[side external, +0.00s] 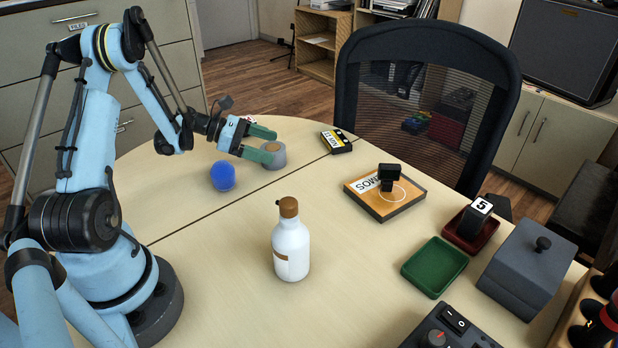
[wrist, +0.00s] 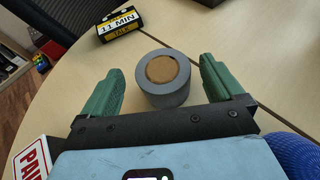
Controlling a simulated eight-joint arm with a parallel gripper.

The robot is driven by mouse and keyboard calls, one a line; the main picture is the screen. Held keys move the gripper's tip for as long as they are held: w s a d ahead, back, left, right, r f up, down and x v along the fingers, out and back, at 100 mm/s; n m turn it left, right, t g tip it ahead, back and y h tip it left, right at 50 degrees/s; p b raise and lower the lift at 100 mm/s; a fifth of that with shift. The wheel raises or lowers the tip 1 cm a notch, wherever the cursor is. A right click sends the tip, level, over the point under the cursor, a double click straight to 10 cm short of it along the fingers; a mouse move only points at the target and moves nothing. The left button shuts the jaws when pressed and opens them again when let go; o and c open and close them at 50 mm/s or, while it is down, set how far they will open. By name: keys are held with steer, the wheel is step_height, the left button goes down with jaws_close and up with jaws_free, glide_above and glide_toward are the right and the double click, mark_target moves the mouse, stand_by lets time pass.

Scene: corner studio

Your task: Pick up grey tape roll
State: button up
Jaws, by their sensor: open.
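The grey tape roll (side external: 274,155) lies flat on the table near its far left edge. In the wrist view the grey tape roll (wrist: 164,84) shows its round brown core facing up. My gripper (side external: 262,145) is open, with green fingers, right at the roll. In the wrist view my gripper (wrist: 161,88) has one finger on either side of the roll. A gap shows between the roll and each finger, wider on the left. The fingers do not appear to touch the roll.
A blue ball (side external: 222,176) sits close to the gripper. A yellow-black timer block (side external: 336,141) lies beyond the roll.

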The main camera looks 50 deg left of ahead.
mark_target(280, 150)
steer(key=x, duration=0.4)
steer(key=shift+w+d+f, duration=0.1)
steer(key=shift+d+f, duration=0.05)
steer(key=shift+d, duration=0.1)
steer(key=c, duration=1.1)
